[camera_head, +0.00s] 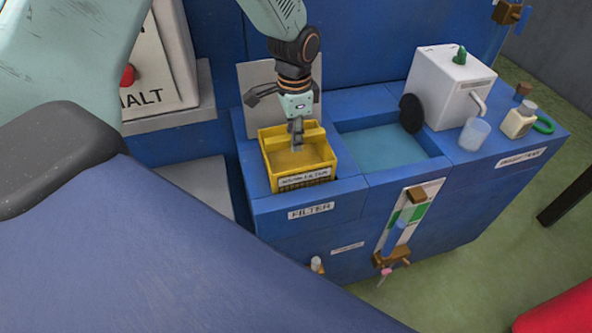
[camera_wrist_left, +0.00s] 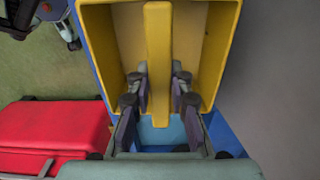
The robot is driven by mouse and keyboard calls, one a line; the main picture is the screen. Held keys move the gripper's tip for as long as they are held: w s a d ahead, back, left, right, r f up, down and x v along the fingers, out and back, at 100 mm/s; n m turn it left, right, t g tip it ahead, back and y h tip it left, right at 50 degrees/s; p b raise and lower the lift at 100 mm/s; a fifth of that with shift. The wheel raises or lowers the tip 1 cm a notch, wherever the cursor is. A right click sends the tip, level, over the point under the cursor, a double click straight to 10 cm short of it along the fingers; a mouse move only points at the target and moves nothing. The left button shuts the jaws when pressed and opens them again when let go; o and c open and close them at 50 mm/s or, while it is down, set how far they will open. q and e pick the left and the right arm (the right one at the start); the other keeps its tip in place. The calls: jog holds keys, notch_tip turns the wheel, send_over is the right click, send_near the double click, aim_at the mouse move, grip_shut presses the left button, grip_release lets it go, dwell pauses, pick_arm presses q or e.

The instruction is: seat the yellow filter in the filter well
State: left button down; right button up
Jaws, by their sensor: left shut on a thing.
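The yellow filter (camera_head: 290,160) is an open box with a crossbar handle, a mesh lower front and a label. It sits over the filter well (camera_head: 262,204) in the blue cabinet marked FILTER. Its upper part and some mesh stand above the rim; its bottom is hidden, so I cannot tell how deep it sits. My left gripper (camera_head: 297,130) points down from above and is shut on the handle. In the left wrist view, its fingers (camera_wrist_left: 160,88) lie on both sides of the yellow bar of the filter (camera_wrist_left: 210,50). My right gripper is not in view.
A water basin (camera_head: 385,147) lies right of the well. Beyond it stand a white machine (camera_head: 452,85), a clear cup (camera_head: 474,134) and a small bottle (camera_head: 519,120). A grey panel (camera_head: 250,75) rises behind the filter. A red box (camera_wrist_left: 55,130) shows in the wrist view.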

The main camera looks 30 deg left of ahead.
aim_at(296, 167)
pick_arm(q)
jog(key=f, duration=0.6)
jog(key=shift+w+d+f+b, duration=0.15)
jog(key=shift+w+f+b, duration=0.15)
jog(key=shift+f+b, duration=0.1)
jog(key=shift+s+f, duration=0.15)
jog(key=shift+f, duration=0.2)
notch_tip(296, 167, down, 3)
jog(key=shift+b, duration=0.35)
jog(key=shift+w+f, duration=0.15)
jog(key=shift+w, duration=0.05)
jog(key=shift+s, duration=0.3)
jog(key=c, duration=1.6)
grip_release()
jog(key=o, duration=0.4)
jog(key=shift+w+f, duration=0.2)
jog(key=shift+s+r, duration=0.15)
jog(key=shift+r, duration=0.05)
